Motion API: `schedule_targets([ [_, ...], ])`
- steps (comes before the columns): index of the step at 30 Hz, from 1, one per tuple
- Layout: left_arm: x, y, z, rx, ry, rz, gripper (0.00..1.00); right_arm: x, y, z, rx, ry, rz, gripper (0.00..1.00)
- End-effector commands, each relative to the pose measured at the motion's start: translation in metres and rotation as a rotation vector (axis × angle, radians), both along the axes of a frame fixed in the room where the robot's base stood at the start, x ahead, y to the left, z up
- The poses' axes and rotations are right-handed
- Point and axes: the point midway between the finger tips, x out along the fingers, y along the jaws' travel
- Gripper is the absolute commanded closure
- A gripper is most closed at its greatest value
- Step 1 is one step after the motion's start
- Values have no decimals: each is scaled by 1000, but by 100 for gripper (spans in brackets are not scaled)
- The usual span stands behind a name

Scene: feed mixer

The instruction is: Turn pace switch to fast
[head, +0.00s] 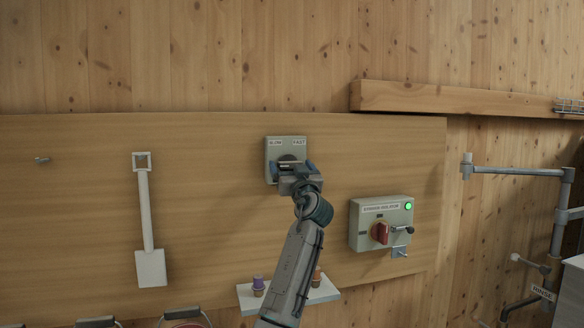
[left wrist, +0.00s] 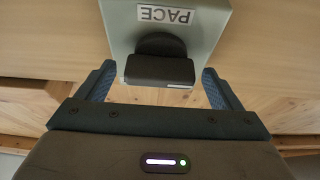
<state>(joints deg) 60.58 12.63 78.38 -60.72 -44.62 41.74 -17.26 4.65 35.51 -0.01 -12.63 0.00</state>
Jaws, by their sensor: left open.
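The pace switch (head: 285,146) is a grey-green box on the wooden wall board, with SLOW marked at the left and FAST at the right. In the left wrist view the box face reads PACE, upside down, and its dark knob (left wrist: 160,66) stands out toward me. My left gripper (head: 290,170) is in front of the box. In the left wrist view the left gripper (left wrist: 158,85) is open, with one blue finger on each side of the knob and a gap showing on both sides. In the head view my gripper hides most of the knob. My right gripper is not in view.
A feeder isolator box (head: 381,223) with a red knob and green light is at the lower right. A white scoop (head: 149,225) hangs at the left. A small shelf (head: 322,293) with coloured items is below my arm. A wooden beam (head: 450,99) runs at the upper right.

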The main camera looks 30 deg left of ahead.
Motion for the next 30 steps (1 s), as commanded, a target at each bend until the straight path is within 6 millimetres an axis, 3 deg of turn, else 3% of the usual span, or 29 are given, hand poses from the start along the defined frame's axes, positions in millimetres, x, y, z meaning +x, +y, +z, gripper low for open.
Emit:
schedule_targets([
  [1,0,0,0,0,0,0,13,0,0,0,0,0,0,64],
  [8,0,0,0,0,0,0,57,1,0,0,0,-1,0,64],
  [20,-1,0,1,44,52,-1,57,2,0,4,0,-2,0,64],
  [30,-2,1,4,212,249,-1,57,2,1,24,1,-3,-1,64],
])
